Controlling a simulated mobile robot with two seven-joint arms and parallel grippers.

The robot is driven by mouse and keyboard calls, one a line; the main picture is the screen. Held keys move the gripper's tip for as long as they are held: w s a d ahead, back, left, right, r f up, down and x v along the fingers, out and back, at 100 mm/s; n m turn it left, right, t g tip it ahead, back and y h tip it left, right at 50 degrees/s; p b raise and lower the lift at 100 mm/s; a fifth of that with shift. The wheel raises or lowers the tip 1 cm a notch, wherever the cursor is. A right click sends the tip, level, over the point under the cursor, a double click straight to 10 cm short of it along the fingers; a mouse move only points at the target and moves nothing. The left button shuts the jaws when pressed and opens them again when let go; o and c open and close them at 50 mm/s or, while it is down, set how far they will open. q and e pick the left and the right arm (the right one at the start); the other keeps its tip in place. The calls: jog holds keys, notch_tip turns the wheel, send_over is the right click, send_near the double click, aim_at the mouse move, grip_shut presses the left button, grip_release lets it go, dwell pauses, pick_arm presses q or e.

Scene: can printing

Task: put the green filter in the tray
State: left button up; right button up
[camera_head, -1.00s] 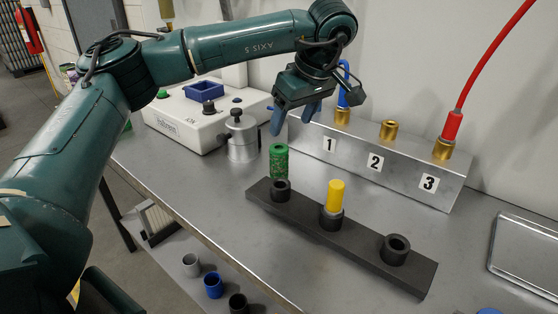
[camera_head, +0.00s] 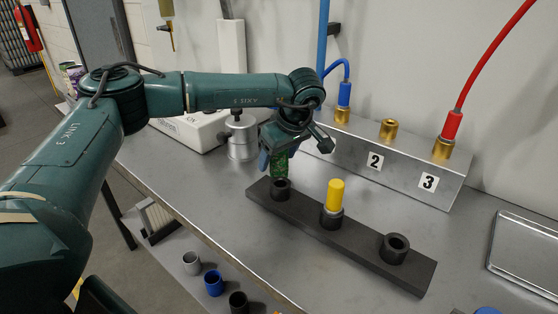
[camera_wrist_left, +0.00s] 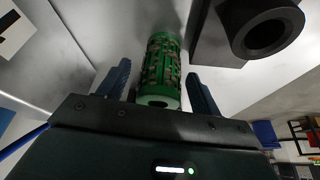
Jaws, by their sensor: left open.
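The green filter (camera_head: 280,165) is a patterned green cylinder standing upright behind the left socket of the black holder; my gripper partly covers it in the head view. In the left wrist view the filter (camera_wrist_left: 160,70) lies between the two blue fingers, with a gap showing on each side. My left gripper (camera_head: 275,162) is open around it; it also shows in the left wrist view (camera_wrist_left: 163,95). The tray (camera_head: 530,258) is a shallow metal one at the right edge of the table, partly cut off. My right gripper is not in view.
The black holder (camera_head: 365,250) has several sockets, one with a yellow cylinder (camera_head: 335,195). Behind it is a metal block with brass fittings (camera_head: 388,130), a blue hose and a red hose. A metal pot (camera_head: 241,138) stands to the left. Bare table lies between holder and tray.

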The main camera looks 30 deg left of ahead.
pick_arm(q)
jog(key=c, duration=1.2)
